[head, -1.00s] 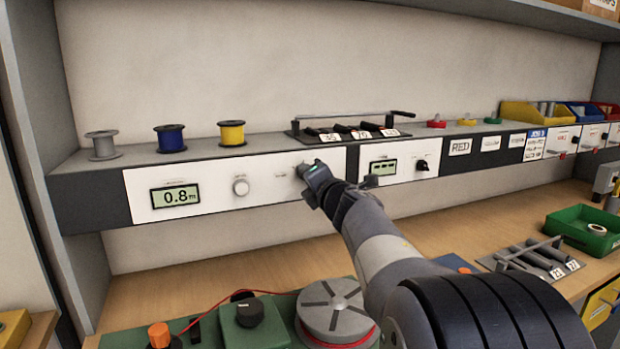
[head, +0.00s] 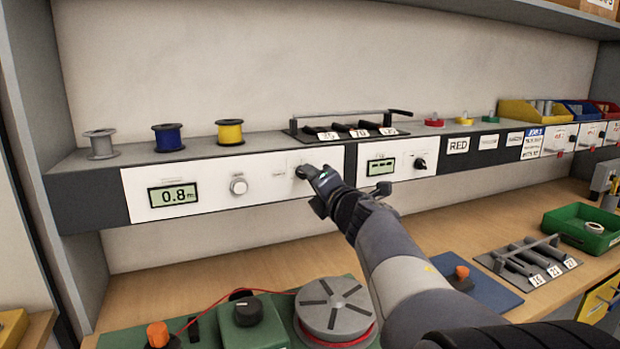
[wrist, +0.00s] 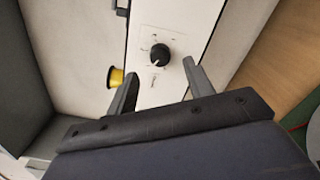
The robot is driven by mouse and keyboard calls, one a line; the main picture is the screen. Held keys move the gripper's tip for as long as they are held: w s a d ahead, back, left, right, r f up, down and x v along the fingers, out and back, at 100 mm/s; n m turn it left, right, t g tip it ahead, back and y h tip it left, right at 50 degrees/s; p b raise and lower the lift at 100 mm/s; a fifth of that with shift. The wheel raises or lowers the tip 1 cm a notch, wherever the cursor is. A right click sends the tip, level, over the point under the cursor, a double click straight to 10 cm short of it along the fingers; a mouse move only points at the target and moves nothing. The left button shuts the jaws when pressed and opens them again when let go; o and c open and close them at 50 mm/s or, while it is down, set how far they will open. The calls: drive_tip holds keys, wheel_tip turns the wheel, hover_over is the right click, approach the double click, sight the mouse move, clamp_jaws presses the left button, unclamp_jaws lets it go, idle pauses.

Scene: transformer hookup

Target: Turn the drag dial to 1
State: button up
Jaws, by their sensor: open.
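A black dial (wrist: 160,55) with a white pointer mark sits on a white plate in the wrist view, with small marks around it too blurred to read. In the head view the dial (head: 301,172) shows as a dark knob on the white shelf-front panel, partly hidden by my gripper. My gripper (wrist: 159,70) is open, with one finger on each side of the dial's lower side in the wrist view. The fingertips appear short of the dial, and I see no contact. In the head view my gripper (head: 313,177) is at the panel.
Left of the dial are a pale knob (head: 238,186) and a display (head: 174,195) reading 0.8. A second display (head: 380,167) and black knob (head: 420,163) are to the right. A yellow spool (head: 230,131) stands on the shelf above. A green machine (head: 268,337) stands below.

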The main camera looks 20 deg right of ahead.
drive_tip(key=s, duration=0.5)
drive_tip(key=shift+s, duration=0.4)
drive_tip(key=w, duration=1.1)
drive_tip(key=shift+s, duration=0.1)
